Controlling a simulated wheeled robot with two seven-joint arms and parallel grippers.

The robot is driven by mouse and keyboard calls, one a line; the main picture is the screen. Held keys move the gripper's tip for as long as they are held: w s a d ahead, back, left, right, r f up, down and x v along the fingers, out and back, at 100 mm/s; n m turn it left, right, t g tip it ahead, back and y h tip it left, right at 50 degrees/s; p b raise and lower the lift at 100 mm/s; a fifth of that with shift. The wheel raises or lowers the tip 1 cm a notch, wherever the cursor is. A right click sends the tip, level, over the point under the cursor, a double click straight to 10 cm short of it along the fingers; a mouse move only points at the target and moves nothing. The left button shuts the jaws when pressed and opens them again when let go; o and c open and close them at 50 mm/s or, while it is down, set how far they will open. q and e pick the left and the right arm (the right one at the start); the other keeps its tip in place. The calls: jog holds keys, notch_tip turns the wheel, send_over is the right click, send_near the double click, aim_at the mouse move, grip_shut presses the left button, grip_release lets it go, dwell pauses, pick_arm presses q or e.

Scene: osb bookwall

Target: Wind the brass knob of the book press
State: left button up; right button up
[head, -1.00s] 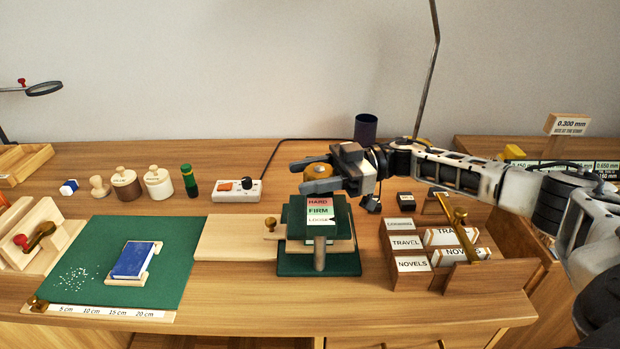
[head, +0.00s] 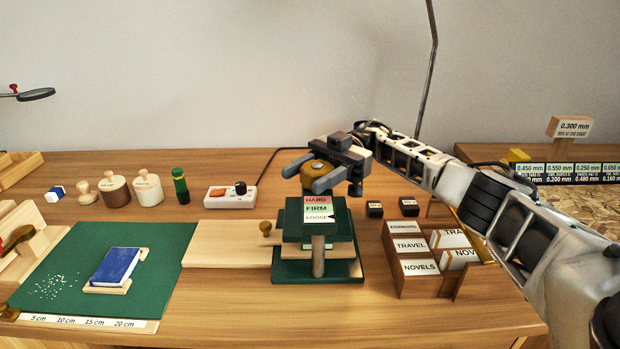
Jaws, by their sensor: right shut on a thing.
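The book press (head: 318,240) stands on the desk, with a green base and a post at its front. Its label card (head: 317,209) reads HARD, FIRM and LOOSE from top to bottom. The brass knob (head: 317,170) sits on top of the press. My right gripper (head: 306,174) reaches in from the right and is shut on the knob, one finger on each side of it. The gripper hides part of the knob and the top of the press. My left gripper is not in view.
A sorting box with NOVELS and TRAVEL cards (head: 417,271) stands close to the right of the press. A wooden board (head: 224,243) lies at its left, then a green mat (head: 165,284) with a blue book (head: 116,265). A white switch box (head: 231,196) is behind.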

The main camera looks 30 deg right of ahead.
aim_at(310, 172)
jog(key=shift+a+r, duration=0.1)
jog(key=o, duration=1)
jog(key=shift+c, duration=0.2)
jog(key=shift+r, duration=0.45)
jog(key=r, duration=0.2)
jog(key=shift+s+r+p, duration=0.2)
jog(key=shift+r+p, duration=0.2)
jog(key=s+a+r+p, duration=0.1)
jog(key=s+a+r, duration=0.6)
jog(key=s+r, duration=0.2)
jog(key=s, duration=0.2)
jog(key=shift+s+r, duration=0.15)
jog(key=shift+s, duration=0.25)
jog(key=shift+a, duration=0.1)
